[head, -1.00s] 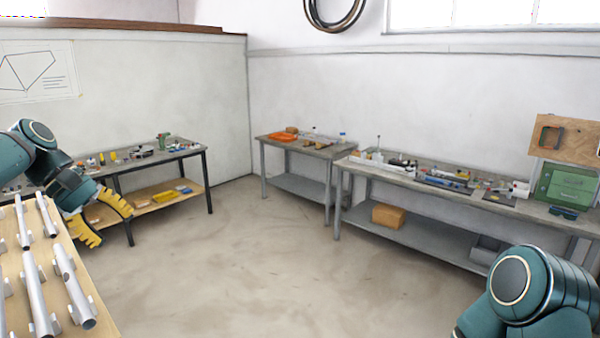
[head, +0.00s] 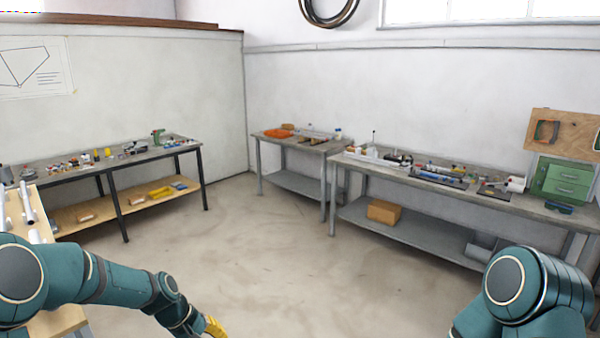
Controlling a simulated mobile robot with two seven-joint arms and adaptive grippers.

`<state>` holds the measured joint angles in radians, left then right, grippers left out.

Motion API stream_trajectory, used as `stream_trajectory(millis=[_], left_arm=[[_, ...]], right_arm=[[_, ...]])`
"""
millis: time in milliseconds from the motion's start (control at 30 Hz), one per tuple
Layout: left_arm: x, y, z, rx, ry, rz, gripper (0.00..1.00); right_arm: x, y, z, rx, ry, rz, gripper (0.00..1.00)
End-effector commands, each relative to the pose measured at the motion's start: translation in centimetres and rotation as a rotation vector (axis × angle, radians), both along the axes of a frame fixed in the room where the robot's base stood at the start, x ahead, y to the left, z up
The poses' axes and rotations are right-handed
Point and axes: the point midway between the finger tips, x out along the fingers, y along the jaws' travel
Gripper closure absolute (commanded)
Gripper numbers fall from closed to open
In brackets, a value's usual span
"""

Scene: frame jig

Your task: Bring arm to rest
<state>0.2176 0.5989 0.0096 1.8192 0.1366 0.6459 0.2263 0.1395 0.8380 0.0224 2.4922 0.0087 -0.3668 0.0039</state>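My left arm (head: 110,283) comes in from the left and reaches across the lower left of the head view. Its yellow-fingered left gripper (head: 214,328) is at the bottom edge, mostly cut off, so its opening cannot be made out. It is over open floor, to the right of the wooden board. My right arm (head: 525,295) shows as a bent teal link at the lower right. Its gripper is outside the view.
A wooden board (head: 62,318) with metal tubes (head: 30,203) on it is at the lower left, partly behind my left arm. Workbenches with tools stand along the walls: left (head: 187,148), middle (head: 322,147) and right (head: 480,199). The floor (head: 262,255) between is clear.

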Motion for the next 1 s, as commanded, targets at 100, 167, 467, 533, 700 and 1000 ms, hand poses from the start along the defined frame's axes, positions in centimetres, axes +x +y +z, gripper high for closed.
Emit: stream_trajectory(millis=[100,167,467,533,700,1000], left_arm=[[-4.0,-3.5,-7.2,0.044,-0.027,-0.079,0.55],[-6.2,-5.1,-10.0,0.066,-0.050,-0.121,0.55],[-16.9,-10.4,-17.6,0.124,-0.169,-0.304,0.55],[-18.3,-10.9,-18.1,0.129,-0.189,-0.326,0.55],[-19.6,-11.3,-18.3,0.132,-0.210,-0.347,0.55],[-19.6,-11.3,-18.3,0.132,-0.210,-0.347,0.55]], right_arm=[[-0.1,0.1,-1.3,-0.001,0.003,0.002,1.00],[-0.1,0.1,-1.8,-0.002,0.004,0.002,1.00],[-0.2,0.2,-3.7,-0.003,0.007,0.005,1.00],[-0.2,0.2,-3.9,-0.004,0.007,0.005,1.00],[-0.2,0.2,-4.0,-0.004,0.008,0.005,1.00],[-0.2,0.2,-4.0,-0.004,0.008,0.005,1.00]])
